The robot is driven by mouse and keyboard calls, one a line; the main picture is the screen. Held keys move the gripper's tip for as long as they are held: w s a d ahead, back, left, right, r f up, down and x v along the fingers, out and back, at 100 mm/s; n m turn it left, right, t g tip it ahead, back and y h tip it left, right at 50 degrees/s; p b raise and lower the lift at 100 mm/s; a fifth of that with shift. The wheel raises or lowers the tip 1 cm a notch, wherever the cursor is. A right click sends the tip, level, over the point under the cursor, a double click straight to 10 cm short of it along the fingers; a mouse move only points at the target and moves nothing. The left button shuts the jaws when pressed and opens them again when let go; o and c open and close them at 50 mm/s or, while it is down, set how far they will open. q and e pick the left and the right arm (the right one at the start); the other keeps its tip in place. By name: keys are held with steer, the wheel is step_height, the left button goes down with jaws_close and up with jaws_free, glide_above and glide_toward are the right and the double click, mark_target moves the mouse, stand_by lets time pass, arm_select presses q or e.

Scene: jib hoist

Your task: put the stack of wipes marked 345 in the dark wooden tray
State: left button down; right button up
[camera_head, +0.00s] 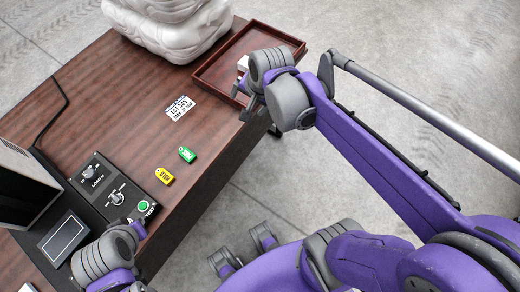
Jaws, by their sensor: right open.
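The dark wooden tray (222,70) sits at the far right corner of the table. A small white block (242,63), which may be the stack of wipes, shows inside the tray, partly hidden by my right gripper; no mark is readable on it. My right gripper (241,97) is at the tray's near edge, open, its fingers mostly hidden behind its own wrist. I cannot tell whether it touches the white block.
A large white wrapped bundle (170,28) stands at the back of the table, left of the tray. A green tag (187,154) and a yellow tag (164,176) lie near the front edge. A black control box (105,190) and a dark monitor (22,185) stand at left.

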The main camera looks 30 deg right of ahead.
steer(key=s+a+f+n, duration=0.2)
steer(key=s+n, duration=0.4)
steer(key=s+a+f+n, duration=0.2)
steer(key=s+f+n, duration=0.1)
steer(key=s+n, duration=0.2)
steer(key=shift+s+a+n+t, duration=0.15)
steer(key=shift+s+n+t, duration=0.25)
steer(key=shift+s, duration=0.35)
